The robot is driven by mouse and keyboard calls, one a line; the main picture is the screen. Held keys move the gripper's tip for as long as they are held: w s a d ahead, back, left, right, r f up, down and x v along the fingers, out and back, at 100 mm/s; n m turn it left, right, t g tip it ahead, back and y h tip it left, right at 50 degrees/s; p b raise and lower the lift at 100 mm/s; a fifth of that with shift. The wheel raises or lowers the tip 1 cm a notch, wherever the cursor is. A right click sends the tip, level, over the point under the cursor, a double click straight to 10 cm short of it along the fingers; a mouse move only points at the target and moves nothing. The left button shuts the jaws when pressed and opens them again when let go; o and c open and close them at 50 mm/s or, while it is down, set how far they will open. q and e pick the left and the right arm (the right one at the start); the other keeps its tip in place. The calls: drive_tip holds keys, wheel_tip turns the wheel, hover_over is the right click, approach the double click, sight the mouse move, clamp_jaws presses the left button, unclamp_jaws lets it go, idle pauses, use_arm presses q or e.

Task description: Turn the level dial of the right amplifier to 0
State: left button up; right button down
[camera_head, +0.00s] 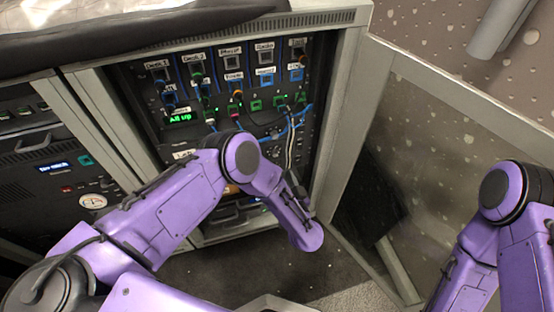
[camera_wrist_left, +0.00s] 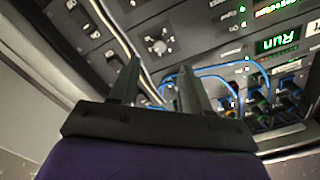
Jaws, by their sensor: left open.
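A small silver dial (camera_wrist_left: 158,46) with pale marks around it sits on a dark panel in the left wrist view, which shows the rack tilted. I cannot tell its setting or read its label. My left gripper (camera_wrist_left: 157,82) is open and empty, its fingertips pointing at the panel just below the dial in the picture, apart from it. A pale cable (camera_wrist_left: 124,42) runs past the left finger, left of the dial. My right gripper is out of view.
Blue cables (camera_wrist_left: 222,78) hang right of the fingers near a green "Run" display (camera_wrist_left: 277,40). In the head view, the rack (camera_head: 315,110) has patch cables and an "All up" display (camera_head: 186,117). An open glazed door (camera_head: 445,160) stands at right; a gauge unit (camera_head: 93,201) is left.

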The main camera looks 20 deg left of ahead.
sight(276, 155)
use_arm(q)
drive_tip(key=x, duration=0.7)
drive_tip(key=shift+w+a+b, duration=0.25)
drive_tip(key=shift+w+b, duration=0.05)
drive_tip(key=shift+b, duration=0.05)
clamp_jaws()
